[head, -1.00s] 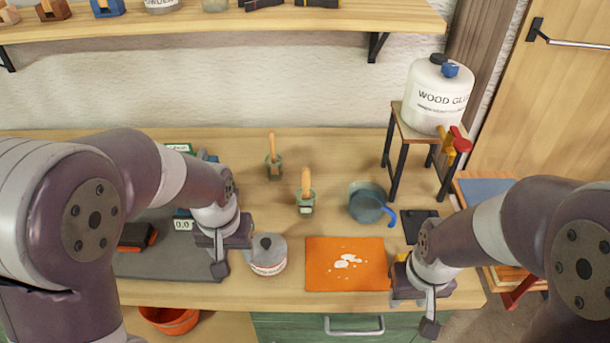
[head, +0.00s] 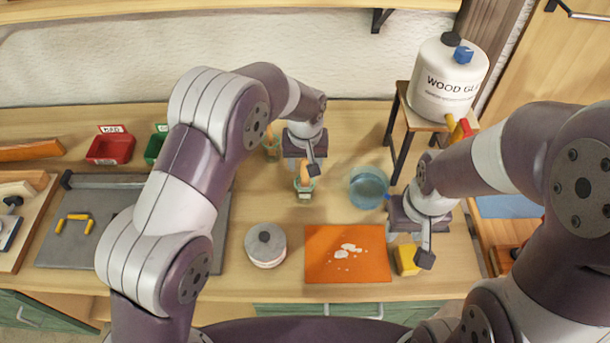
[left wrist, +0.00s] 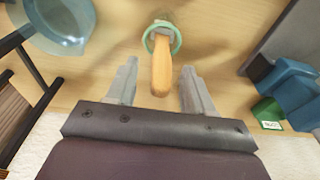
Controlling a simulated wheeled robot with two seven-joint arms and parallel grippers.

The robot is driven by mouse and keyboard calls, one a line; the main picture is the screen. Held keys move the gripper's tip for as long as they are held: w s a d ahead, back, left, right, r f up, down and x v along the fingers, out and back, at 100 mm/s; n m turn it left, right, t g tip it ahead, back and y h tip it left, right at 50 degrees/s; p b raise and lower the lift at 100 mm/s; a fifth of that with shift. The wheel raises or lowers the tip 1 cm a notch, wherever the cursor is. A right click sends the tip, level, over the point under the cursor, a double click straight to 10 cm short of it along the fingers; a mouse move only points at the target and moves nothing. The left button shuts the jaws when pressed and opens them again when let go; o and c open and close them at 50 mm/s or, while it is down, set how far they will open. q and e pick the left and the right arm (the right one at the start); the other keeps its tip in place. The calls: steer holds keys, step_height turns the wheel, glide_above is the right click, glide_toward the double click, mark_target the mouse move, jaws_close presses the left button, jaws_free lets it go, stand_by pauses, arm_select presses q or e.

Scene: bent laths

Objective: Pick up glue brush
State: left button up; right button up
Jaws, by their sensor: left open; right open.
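Two brushes with wooden handles stand in green-rimmed jars: a front one (head: 304,183) and a back one (head: 271,146) partly hidden by my left arm. My left gripper (head: 313,166) is over the front jar. In the left wrist view my left gripper (left wrist: 157,88) is open, with a brush handle (left wrist: 161,74) between its spread fingers and a green jar rim (left wrist: 162,38) around it. No grip on the handle shows. Neither brush is labelled as glue brush. My right gripper (head: 425,252) is open beside a yellow block (head: 406,260).
A blue translucent pot (head: 368,187) stands right of the front jar. The wood glue container (head: 448,82) sits on a small stand. An orange mat (head: 347,266) with white spots and a lidded tin (head: 265,246) are nearer. A red bin (head: 110,148) is at left.

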arm_select(q)
steer(key=shift+f, duration=0.4)
jaws_close()
